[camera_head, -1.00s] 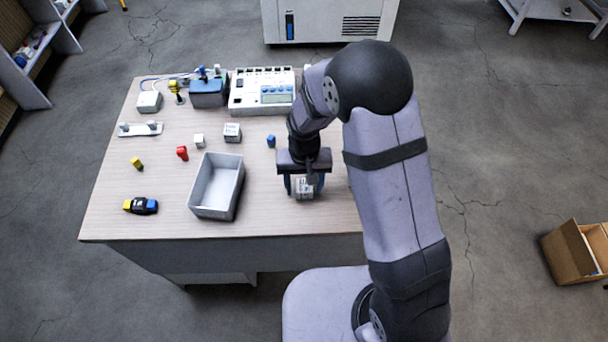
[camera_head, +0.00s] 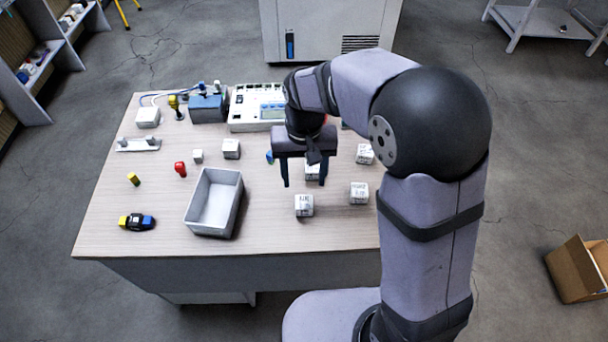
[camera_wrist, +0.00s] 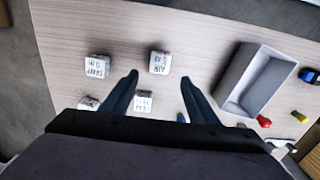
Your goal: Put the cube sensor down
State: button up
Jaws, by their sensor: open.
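A white cube sensor (camera_head: 304,206) with dark print stands on the table (camera_head: 270,238) near its front edge, right of the grey tray. In the wrist view the same cube (camera_wrist: 160,63) sits just beyond my fingertips, clear of them. My gripper (camera_head: 304,179) is open and empty above the table, slightly behind that cube. Its two fingers (camera_wrist: 160,79) show apart in the wrist view. Other similar white cubes stand nearby: one at the right (camera_head: 359,193), one partly hidden behind my gripper (camera_head: 313,172), and one farther back (camera_head: 365,154).
The open grey tray (camera_head: 232,215) is left of the cubes. Small white cubes (camera_head: 231,149), a red part (camera_head: 180,169) and a yellow-black-blue part (camera_head: 136,222) lie farther left. A white device (camera_head: 245,105) and a blue box (camera_head: 208,108) stand at the back.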

jog(key=s+d+f, duration=0.1)
jog(key=s+d, duration=1.1)
jog(key=s, duration=0.1)
jog(key=shift+s+d+f, duration=0.2)
jog(key=shift+s+f, duration=0.1)
jog(key=shift+f, duration=0.05)
jog(key=shift+o, duration=0.7)
jog(key=shift+s+d, duration=0.1)
jog(key=shift+s, duration=0.1)
